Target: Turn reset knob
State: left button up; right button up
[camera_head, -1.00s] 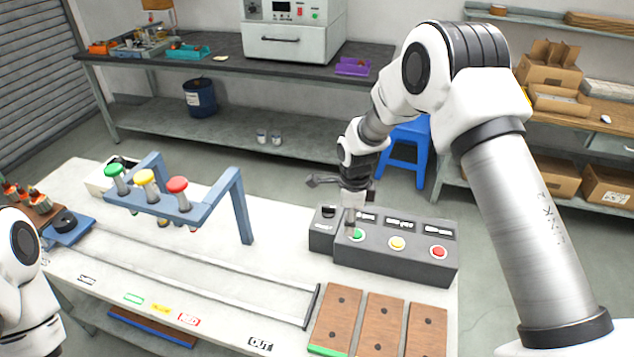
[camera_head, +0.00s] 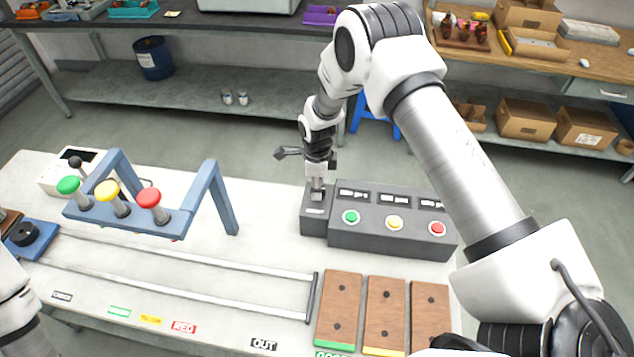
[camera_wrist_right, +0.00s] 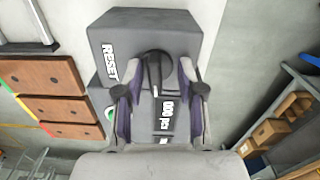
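The black reset knob (camera_wrist_right: 154,68) sits on a dark grey box labelled RESET (camera_wrist_right: 135,25) in the right wrist view. In the head view this reset box (camera_head: 314,222) stands at the left end of the button panel, and my gripper hides the knob. My right gripper (camera_head: 317,190) points down over the box. In the right wrist view its two fingertips (camera_wrist_right: 160,72) stand apart on either side of the knob, with gaps visible. My left gripper is out of view; only part of my left arm shows at the left edge.
The button panel (camera_head: 345,240) with green, yellow and red buttons adjoins the reset box. A blue frame (camera_head: 205,200) with three coloured knobs stands to the left. Wooden blocks (camera_head: 340,300) lie in front. Rails (camera_head: 180,258) cross the white table.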

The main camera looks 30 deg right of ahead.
jog(key=shift+s+r, duration=0.1)
jog(key=shift+r, duration=0.05)
jog(key=shift+s+r, duration=0.15)
jog(key=shift+s, duration=0.05)
jog(key=shift+c, duration=1.4)
jog(key=shift+s+r, duration=0.1)
jog(key=shift+s, duration=0.05)
grip_shut()
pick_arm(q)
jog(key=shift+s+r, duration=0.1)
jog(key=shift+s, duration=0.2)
